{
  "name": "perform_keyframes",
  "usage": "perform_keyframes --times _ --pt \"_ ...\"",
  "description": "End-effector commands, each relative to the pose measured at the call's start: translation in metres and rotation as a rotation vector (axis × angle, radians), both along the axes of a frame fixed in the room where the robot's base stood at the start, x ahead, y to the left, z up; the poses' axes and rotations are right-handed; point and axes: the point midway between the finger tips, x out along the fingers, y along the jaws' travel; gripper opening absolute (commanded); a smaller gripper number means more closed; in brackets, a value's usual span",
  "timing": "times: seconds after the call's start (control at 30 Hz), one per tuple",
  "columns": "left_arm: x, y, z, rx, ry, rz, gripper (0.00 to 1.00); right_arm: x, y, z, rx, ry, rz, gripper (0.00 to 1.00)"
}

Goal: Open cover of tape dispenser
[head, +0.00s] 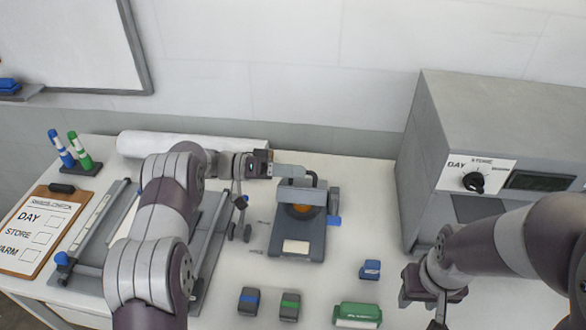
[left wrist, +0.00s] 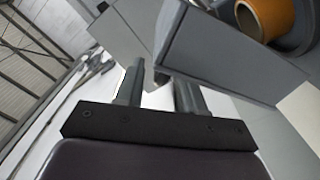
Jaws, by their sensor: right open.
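The tape dispenser (head: 290,246) is a dark grey unit in the middle of the table with a pale label on its front. Its orange tape roll (head: 303,210) shows, and also in the left wrist view (left wrist: 268,16). A grey upright part (head: 333,200) and a blue tab (head: 334,220) are on its right side. My left gripper (head: 290,171) is at the dispenser's back edge, pointing right. In the left wrist view its fingers (left wrist: 160,95) are apart beside a grey panel (left wrist: 220,55); contact is unclear. My right gripper (head: 438,318) is open, low at right.
Blue, green and grey small blocks (head: 290,305) and a green item (head: 357,314) lie in front. A grey machine (head: 480,120) with a dial stands at right. A railed frame (head: 215,250) and a clipboard (head: 30,235) lie at left. A white roll (head: 150,143) lies behind.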

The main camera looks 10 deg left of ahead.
Motion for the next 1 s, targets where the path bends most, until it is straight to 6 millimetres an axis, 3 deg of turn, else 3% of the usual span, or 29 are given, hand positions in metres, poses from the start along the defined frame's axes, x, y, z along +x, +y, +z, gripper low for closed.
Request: perform_keyframes --times 0.1,0.2,0.23,0.63,1.0 --pt "0.000 0.000 0.000 0.000 0.000 0.000 0.35 0.000 0.000 0.000 0.000 0.000 0.000 0.43" --pt "0.000 0.000 0.000 -0.001 0.000 -0.001 0.02 0.000 0.000 0.000 0.000 0.000 0.000 0.43" --pt "0.000 0.000 0.000 -0.001 0.000 -0.001 0.00 0.000 0.000 0.000 0.000 0.000 0.000 0.43" --pt "0.005 0.000 0.005 0.000 0.048 -0.001 0.00 0.000 0.000 0.004 0.000 0.000 0.000 0.43" --pt "0.029 0.000 0.016 0.000 0.300 -0.002 0.00 0.000 0.000 0.012 0.000 0.000 0.000 0.43"
